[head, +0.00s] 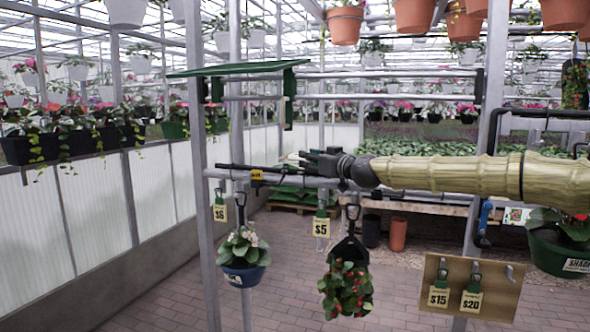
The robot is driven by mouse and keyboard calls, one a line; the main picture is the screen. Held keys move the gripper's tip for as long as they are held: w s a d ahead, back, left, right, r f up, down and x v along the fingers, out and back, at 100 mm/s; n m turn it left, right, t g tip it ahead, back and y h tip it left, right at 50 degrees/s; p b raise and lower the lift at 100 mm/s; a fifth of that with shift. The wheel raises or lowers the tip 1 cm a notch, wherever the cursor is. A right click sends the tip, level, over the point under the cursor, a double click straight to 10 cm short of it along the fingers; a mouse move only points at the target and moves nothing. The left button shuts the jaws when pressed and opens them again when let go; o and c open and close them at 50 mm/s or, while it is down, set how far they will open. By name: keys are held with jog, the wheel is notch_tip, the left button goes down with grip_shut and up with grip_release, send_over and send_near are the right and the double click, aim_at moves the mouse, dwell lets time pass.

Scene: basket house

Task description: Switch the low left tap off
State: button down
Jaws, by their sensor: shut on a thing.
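A small yellow piece (257,177), perhaps the tap's handle, sits on the grey horizontal rail left of my gripper. It is too small to tell how it is turned. My gripper (305,160) reaches in from the right, just above the rail, with its dark fingers pointing left. It looks shut on a thin dark rod (232,166) that runs left along the rail, past the yellow piece. Whether the rod touches the yellow piece cannot be told. Another tap with a blue handle (485,215) is on the post at the right.
A wooden tag board (469,287) and a green pot (562,256) hang at the right. The brick floor (290,312) below is open.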

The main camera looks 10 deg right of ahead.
jog(key=shift+w+d+r+b, duration=0.2)
jog(key=shift+d+r+b, duration=0.2)
jog(key=shift+r, duration=0.3)
jog(key=c, duration=1.4)
grip_release()
jog(key=shift+w, duration=0.1)
jog(key=shift+o, duration=0.2)
jog(key=shift+w+a+f, duration=0.1)
jog(key=shift+w+f, duration=0.1)
jog(key=shift+a+f, duration=0.1)
jog(key=shift+f, duration=0.05)
jog(key=shift+f, duration=0.1)
jog(key=shift+f, duration=0.25)
jog(key=shift+s, duration=0.1)
jog(key=v, duration=1.2)
jog(key=shift+r, duration=0.15)
